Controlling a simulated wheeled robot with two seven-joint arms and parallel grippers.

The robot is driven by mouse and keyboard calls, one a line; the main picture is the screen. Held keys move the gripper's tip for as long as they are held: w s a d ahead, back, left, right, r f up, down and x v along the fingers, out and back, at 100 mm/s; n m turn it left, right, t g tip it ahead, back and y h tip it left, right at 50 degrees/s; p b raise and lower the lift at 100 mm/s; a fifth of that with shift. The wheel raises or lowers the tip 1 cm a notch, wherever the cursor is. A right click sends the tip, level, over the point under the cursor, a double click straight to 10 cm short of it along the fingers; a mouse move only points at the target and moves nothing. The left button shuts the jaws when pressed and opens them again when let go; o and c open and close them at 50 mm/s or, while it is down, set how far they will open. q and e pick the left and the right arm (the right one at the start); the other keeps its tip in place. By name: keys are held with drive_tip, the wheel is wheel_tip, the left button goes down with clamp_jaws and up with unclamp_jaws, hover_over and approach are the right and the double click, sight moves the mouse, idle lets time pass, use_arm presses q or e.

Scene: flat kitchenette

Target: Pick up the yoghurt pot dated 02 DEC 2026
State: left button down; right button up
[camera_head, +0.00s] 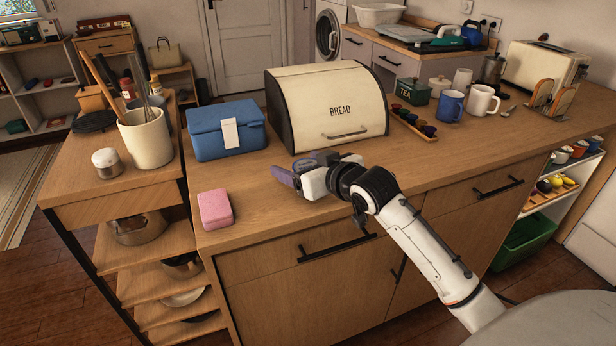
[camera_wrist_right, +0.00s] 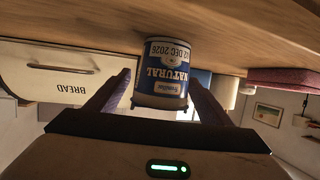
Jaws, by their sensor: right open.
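The yoghurt pot (camera_wrist_right: 167,75) shows upside down in the right wrist view. It is blue and white, and its label reads NATURAL with the date 02 DEC 2026. It stands on the wooden counter (camera_head: 250,225). My right gripper (camera_head: 292,168) is open low over the counter in front of the bread bin. In the wrist view its two purple fingers (camera_wrist_right: 160,84) flank the pot, one on each side, with no clear grip on it. In the head view the pot is mostly hidden at the gripper. My left gripper is not in view.
The cream bread bin (camera_head: 325,105) stands close behind my right gripper. A blue lunch box (camera_head: 225,145) and a pink block (camera_head: 215,209) are to its left. A rack of small cups (camera_head: 414,128) and mugs (camera_head: 451,106) stand to the right. The right front counter is clear.

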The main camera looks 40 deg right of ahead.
drive_tip(key=shift+w+f, duration=0.1)
drive_tip(key=shift+w, duration=0.1)
drive_tip(key=c, duration=1.2)
